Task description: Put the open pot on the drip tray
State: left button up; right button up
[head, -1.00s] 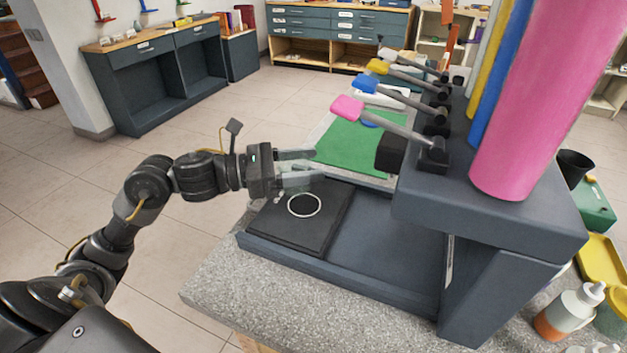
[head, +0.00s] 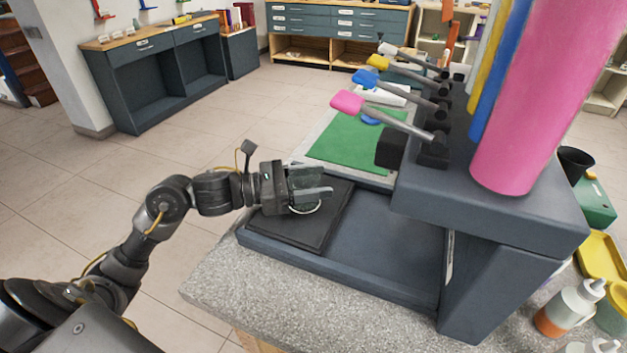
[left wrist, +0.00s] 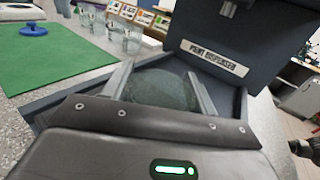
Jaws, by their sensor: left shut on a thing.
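My left gripper (head: 312,192) is shut on a clear glass pot, over the black drip tray (head: 300,233). The pot (left wrist: 160,90) shows as a see-through shape between the two fingers in the left wrist view; in the head view the fingers mostly hide it. A white ring (head: 305,209) marked on the tray shows partly below the fingers. I cannot tell whether the pot touches the tray.
The paint dispenser (head: 490,215) with coloured levers and tubes stands to the right, its levers overhanging. A green mat (head: 350,145) with a blue lid (head: 371,118) lies behind. Several clear glasses (left wrist: 112,32) stand beyond. Speckled counter (head: 240,285) is bare in front.

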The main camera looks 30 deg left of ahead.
pick_arm(q)
jog(key=o, duration=1.1)
jog(key=shift+o, duration=0.5)
pick_arm(e)
jog(key=shift+r, duration=0.3)
pick_arm(q)
jog(key=shift+r, duration=0.1)
jog(key=shift+s+a+f, duration=0.2)
jog(key=shift+s+a, duration=0.1)
jog(key=shift+a, duration=0.15)
jog(key=b+v, duration=0.2)
jog(key=v, duration=0.7)
jog(key=shift+s+a+b, duration=0.15)
jog(key=shift+s+b, duration=0.05)
jog(key=shift+b, duration=0.1)
jog(key=shift+s+a+r, duration=0.15)
jog(key=shift+s+a, duration=0.3)
jog(key=shift+a, duration=0.15)
pick_arm(e)
jog(key=shift+w+r, duration=0.2)
jog(key=shift+r, duration=0.75)
jog(key=shift+w+r, duration=0.25)
jog(key=shift+r, duration=0.7)
jog(key=shift+w+r, duration=0.2)
jog(key=shift+r, duration=0.75)
